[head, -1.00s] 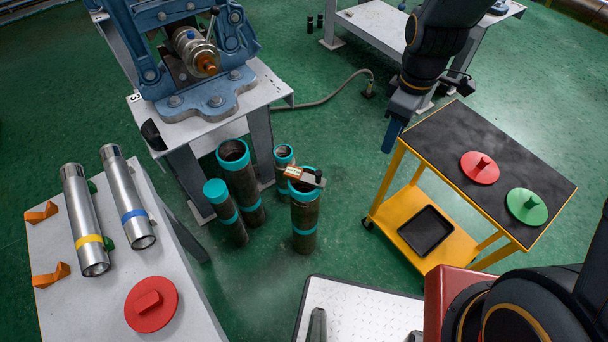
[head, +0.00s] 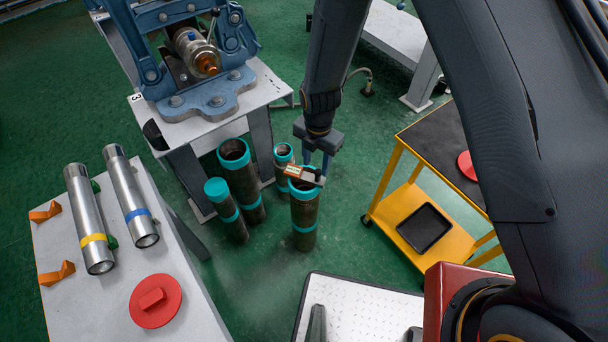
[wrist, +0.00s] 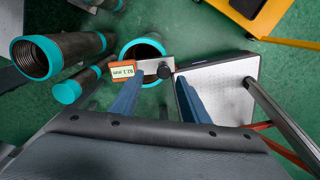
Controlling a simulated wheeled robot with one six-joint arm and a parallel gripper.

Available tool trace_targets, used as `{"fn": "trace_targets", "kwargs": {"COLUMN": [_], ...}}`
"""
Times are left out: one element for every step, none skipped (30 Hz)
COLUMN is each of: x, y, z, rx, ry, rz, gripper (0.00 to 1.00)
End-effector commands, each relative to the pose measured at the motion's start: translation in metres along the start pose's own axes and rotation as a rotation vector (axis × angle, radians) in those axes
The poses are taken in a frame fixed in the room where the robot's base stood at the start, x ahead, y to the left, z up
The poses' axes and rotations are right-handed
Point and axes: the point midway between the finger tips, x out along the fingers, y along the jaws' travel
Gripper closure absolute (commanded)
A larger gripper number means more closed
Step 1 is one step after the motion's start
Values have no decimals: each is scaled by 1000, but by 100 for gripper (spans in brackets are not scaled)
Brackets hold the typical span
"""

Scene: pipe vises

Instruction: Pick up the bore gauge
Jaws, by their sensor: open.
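The bore gauge (head: 304,174) lies across the teal-rimmed mouth of a dark upright pipe (head: 304,215). In the wrist view the bore gauge (wrist: 122,71) has an orange-framed display reading about 92.1 mm and a grey metal bar with a dark knob at its right end. My gripper (head: 317,164) is open, with blue fingers pointing down above the gauge. In the wrist view my gripper (wrist: 160,80) has its left finger overlapping the gauge near the display and its right finger beyond the knob. I cannot tell how much height separates them.
Other teal-capped pipes (head: 238,175) stand close on the left. A yellow cart (head: 445,245) with a black tray is to the right. A vise bench (head: 205,125) is behind left. A grey table (head: 200,305) with two silver cylinders and a red disc is at front left.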

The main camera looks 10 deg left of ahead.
Motion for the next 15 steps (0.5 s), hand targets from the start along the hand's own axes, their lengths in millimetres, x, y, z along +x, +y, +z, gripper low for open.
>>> {"fn": "trace_targets", "kwargs": {"x": [3, 4, 7, 10, 14, 18, 22, 25, 30, 34, 37, 41, 44, 46, 48], "y": [-1, -2, -2, -3, -4, -5, -6, -7, -7, -7, -7, -7, -6, -6, -6], "z": [0, 0, 0, 0, 0, 0, 0, 1, 1, 1, 2, 2, 2, 2, 2], "rx": [1, 1, 1, 2, 2, 2, 2, 2, 2, 2, 2, 2, 2, 2, 2], "ry": [1, 1, 1, 1, 1, 1, 2, 2, 1, 1, 1, 1, 1, 0, 0], "rz": [-2, -2, -2, -2, -2, -2, -3, -3, -2, -1, -1, -1, -1, -1, -1], "gripper": [58, 58, 58, 58, 58, 58, 58, 58, 58, 58, 58, 58, 58, 58, 58]}}
